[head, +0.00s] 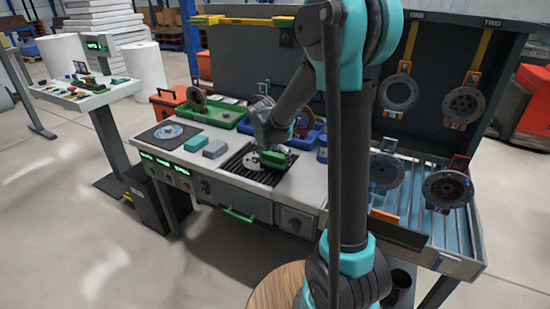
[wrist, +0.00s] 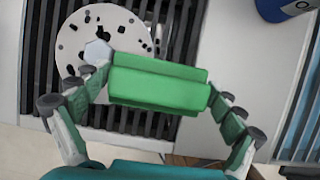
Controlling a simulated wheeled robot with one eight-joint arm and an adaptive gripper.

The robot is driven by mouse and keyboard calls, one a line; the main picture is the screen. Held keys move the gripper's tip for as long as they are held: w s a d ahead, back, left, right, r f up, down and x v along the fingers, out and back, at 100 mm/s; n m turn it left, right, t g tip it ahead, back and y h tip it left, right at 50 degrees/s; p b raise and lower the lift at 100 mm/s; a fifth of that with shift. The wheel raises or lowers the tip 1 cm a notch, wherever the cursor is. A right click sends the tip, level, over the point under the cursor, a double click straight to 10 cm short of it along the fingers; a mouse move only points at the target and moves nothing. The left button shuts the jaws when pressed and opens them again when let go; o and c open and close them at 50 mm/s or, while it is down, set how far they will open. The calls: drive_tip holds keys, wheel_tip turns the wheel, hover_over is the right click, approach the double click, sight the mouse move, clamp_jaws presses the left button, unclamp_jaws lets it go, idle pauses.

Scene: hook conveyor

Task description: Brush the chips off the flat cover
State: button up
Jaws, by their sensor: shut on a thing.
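The flat cover (wrist: 84,35) is a pale round disc on a dark slatted grate (wrist: 178,35), with a light hexagonal boss at its middle. Several black chips are scattered over it. It also shows in the head view (head: 251,164), partly hidden. My gripper (wrist: 160,88) is shut on a green block-shaped brush (wrist: 160,80), one finger at each end. The brush overlaps the lower right of the cover in the wrist view; whether it touches cannot be told. In the head view the green brush (head: 274,160) is over the grate, right of the cover's middle.
A blue can (head: 322,150) stands right of the grate. A teal block (head: 196,143) and grey block (head: 215,149) lie to the left, beside a dark mat with a disc (head: 168,131). A green tray (head: 229,117) sits behind. Round parts (head: 386,171) hang on hooks at the right.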

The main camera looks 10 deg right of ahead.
drive_tip(key=shift+r, duration=3.05)
